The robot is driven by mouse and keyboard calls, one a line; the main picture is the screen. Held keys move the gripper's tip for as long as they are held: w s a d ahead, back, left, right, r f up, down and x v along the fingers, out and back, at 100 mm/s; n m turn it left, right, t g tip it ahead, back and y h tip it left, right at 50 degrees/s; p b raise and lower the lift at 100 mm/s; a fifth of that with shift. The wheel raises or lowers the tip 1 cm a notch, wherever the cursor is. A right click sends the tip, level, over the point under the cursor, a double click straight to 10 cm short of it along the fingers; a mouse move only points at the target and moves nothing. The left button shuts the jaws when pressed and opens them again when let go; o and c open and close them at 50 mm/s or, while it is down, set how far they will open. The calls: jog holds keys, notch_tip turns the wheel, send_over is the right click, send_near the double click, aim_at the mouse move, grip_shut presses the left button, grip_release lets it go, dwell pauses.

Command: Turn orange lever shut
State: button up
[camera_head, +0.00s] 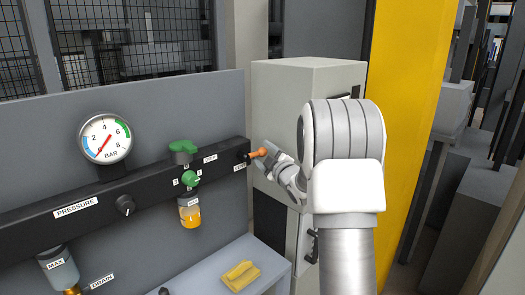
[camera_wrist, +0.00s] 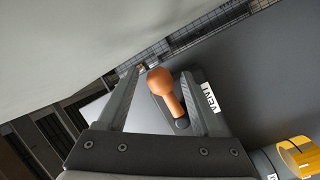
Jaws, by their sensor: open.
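The orange lever (camera_head: 258,153) sticks out at the right end of the dark bar on the grey panel. In the wrist view the lever (camera_wrist: 160,82) has a rounded knob and a thinner stem that runs down to a dark base. My gripper (camera_wrist: 161,72) is open, with one finger on each side of the lever. Gaps seem to show between the fingers and the lever, but contact cannot be told for sure. In the head view my gripper (camera_head: 270,157) is at the lever, and its fingers are small and partly hidden.
The dark bar also carries a pressure gauge (camera_head: 105,138), a black knob (camera_head: 125,205), a green handle (camera_head: 183,147) and a bowl with orange liquid (camera_head: 190,212). A yellow cloth-like item (camera_head: 240,275) lies on the ledge below. A pale cabinet (camera_head: 300,90) stands close behind my arm.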

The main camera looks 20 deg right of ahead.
jog(key=shift+w, duration=0.45)
grip_shut()
dwell(1.2)
